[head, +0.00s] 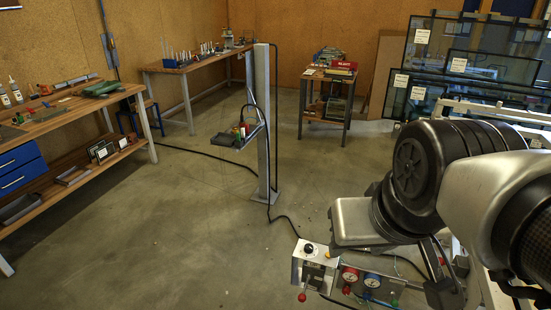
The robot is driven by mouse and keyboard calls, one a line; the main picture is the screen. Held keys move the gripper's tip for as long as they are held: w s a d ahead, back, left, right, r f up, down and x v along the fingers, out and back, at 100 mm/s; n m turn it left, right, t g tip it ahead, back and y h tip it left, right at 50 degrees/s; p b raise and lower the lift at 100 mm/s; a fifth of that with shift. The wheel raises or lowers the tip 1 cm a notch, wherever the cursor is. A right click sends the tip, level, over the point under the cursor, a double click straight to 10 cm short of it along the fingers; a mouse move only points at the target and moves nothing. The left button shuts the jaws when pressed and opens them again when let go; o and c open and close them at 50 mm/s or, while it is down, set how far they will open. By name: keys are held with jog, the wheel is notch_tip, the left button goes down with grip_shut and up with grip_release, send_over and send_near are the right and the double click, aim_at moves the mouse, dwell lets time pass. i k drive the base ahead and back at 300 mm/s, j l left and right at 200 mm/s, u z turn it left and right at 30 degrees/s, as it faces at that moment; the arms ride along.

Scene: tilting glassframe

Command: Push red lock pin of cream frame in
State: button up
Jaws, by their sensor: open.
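Pale cream bars of the frame (497,109) show at the right edge, behind my arm. More pale bars run down at the lower right, and my arm hides most of the frame. I cannot make out the red lock pin for certain. A small red ball knob (302,297) sits on a lever below a grey control box (316,266), and I cannot tell whether it belongs to the frame. My arm fills the right side with its silver and black links. I cannot make out my gripper's fingers in this view.
A red gauge (349,274) and a blue gauge (372,279) sit beside the control box. A grey post (262,125) with a small tray stands mid-floor, with a black cable trailing from it. Workbenches line the left and back; glass panes (475,66) stand back right. The left-centre floor is clear.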

aim_at(442, 262)
jog(key=i+j+z, duration=0.15)
jog(key=j+z, duration=0.1)
jog(key=j, duration=0.2)
jog(key=z, duration=2)
jog(key=u, duration=0.45)
jog(key=i+j+u, duration=0.15)
jog(key=i+j+z, duration=0.1)
jog(key=j, duration=0.2)
